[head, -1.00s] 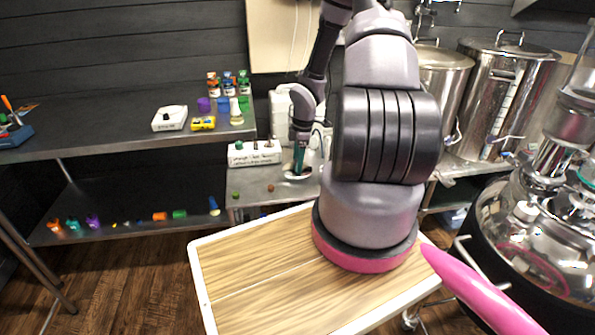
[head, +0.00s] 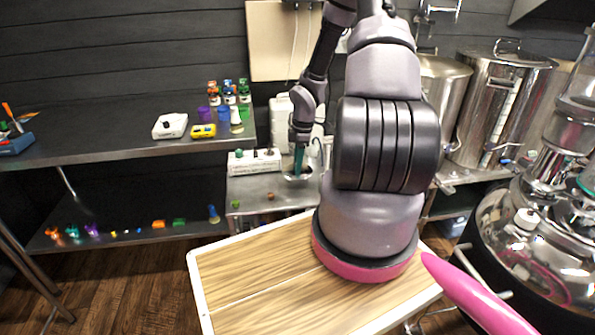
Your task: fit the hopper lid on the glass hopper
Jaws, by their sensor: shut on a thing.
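My gripper (head: 299,166) is small in the head view, pointing down over the low steel table at the back centre. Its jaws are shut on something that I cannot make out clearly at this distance. A pale round dish-like thing (head: 298,177) shows at the fingertips; I cannot tell whether it is the hopper lid, or whether it touches the table. I cannot pick out the glass hopper for certain. My arm hides part of the table to the right of the gripper.
A long white block with knobs (head: 254,162) stands left of my gripper on the steel table (head: 275,190). A dark shelf (head: 90,138) at left carries a white device (head: 170,126), a yellow device (head: 203,131) and several bottles. Steel pots (head: 498,95) and a shiny glass-and-metal vessel (head: 535,235) stand at right.

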